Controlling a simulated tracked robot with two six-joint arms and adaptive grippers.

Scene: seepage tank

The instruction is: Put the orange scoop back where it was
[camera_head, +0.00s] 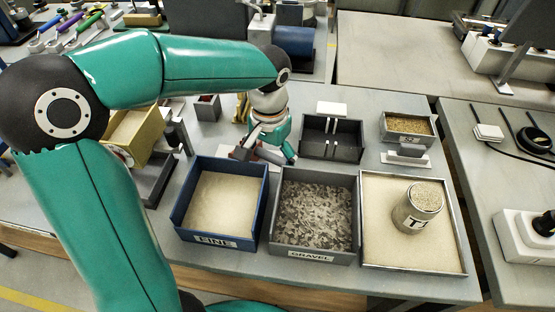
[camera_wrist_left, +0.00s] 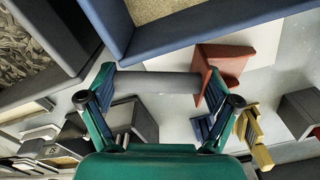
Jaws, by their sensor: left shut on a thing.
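My left gripper (camera_head: 264,150) is low over the grey table, just behind the blue FINE bin (camera_head: 217,240) of pale sand. In the left wrist view my left gripper (camera_wrist_left: 160,98) is shut on the orange scoop (camera_wrist_left: 222,66). Its red-orange bowl is at the right, and its grey handle spans between the fingers. The scoop is near a blue bin wall, over a pale patch. I cannot tell whether it touches the table. In the head view the gripper hides most of it. My right gripper is not in view.
A GRAVEL bin (camera_head: 318,254) and a sand tray (camera_head: 440,260) with a labelled jar (camera_head: 418,207) stand right of the FINE bin. A dark divided tray (camera_head: 331,153) is behind. A yellow object (camera_wrist_left: 250,135) lies beside the gripper in the wrist view.

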